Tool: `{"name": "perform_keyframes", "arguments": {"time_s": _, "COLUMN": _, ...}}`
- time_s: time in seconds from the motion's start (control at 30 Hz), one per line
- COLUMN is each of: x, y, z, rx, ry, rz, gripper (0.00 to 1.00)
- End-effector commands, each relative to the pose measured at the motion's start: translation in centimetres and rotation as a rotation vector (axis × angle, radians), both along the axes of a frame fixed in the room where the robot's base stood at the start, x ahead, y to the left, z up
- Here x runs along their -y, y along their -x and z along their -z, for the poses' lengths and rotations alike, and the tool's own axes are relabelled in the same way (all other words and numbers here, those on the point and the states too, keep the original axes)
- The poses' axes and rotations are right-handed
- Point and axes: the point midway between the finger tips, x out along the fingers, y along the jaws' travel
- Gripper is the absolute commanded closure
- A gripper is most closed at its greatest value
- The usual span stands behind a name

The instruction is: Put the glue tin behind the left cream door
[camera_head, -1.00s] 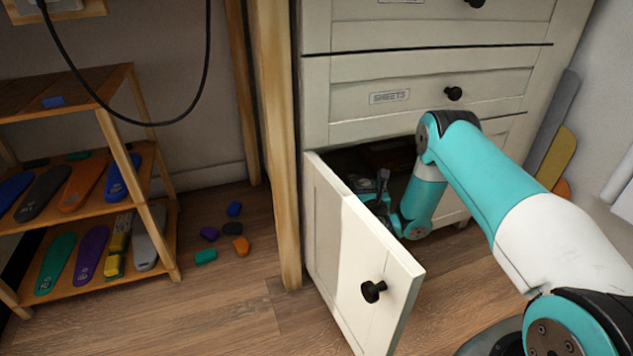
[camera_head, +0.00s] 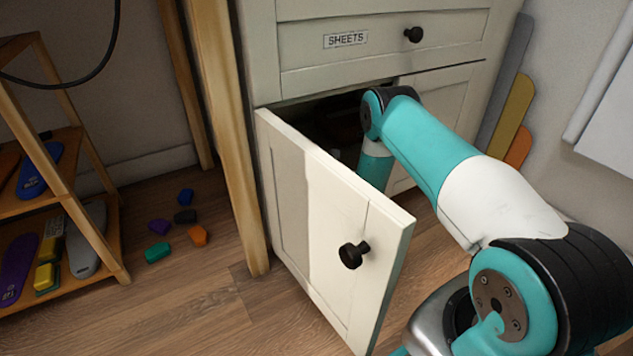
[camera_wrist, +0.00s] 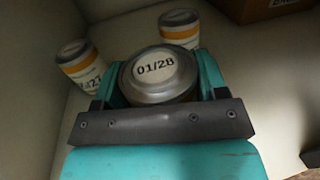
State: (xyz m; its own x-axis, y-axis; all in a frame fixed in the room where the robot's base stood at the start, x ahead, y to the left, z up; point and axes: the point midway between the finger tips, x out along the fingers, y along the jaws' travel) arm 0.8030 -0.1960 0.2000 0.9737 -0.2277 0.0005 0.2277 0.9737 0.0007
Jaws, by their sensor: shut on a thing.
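The left cream door (camera_head: 315,220) stands open, swung out towards me, with a round black knob on its face. My arm reaches past it into the dark cupboard; the gripper itself is hidden in the head view. In the wrist view my gripper (camera_wrist: 160,92) is shut on a tin (camera_wrist: 155,70) with a grey lid marked 01/28. The tin is inside the cupboard. I cannot tell whether it touches the cupboard floor.
Two more tins with white and orange bands stand beyond the held one, one at the left (camera_wrist: 80,66) and one behind (camera_wrist: 180,28). A brown box (camera_wrist: 262,8) is at the upper right. A wooden post (camera_head: 228,140) stands just left of the cupboard.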

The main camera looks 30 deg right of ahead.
Motion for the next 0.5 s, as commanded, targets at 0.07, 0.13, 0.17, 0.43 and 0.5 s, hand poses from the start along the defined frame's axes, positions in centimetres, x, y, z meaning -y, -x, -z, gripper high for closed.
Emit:
{"name": "perform_keyframes", "arguments": {"time_s": 0.07, "x": 0.0, "y": 0.0, "z": 1.84, "rx": 0.0, "ry": 0.0, "rz": 0.0, "gripper": 0.65}}
{"name": "perform_keyframes", "arguments": {"time_s": 0.13, "x": 0.01, "y": -0.03, "z": 2.12, "rx": 0.001, "ry": 0.0, "rz": 0.0, "gripper": 0.65}}
{"name": "perform_keyframes", "arguments": {"time_s": 0.17, "x": 0.01, "y": -0.04, "z": 2.06, "rx": 0.001, "ry": 0.0, "rz": 0.0, "gripper": 0.65}}
{"name": "perform_keyframes", "arguments": {"time_s": 0.43, "x": 0.0, "y": -0.03, "z": 2.0, "rx": 0.001, "ry": -0.001, "rz": 0.0, "gripper": 0.65}}
{"name": "perform_keyframes", "arguments": {"time_s": 0.5, "x": 0.0, "y": -0.03, "z": 2.25, "rx": 0.001, "ry": -0.001, "rz": 0.0, "gripper": 0.65}}
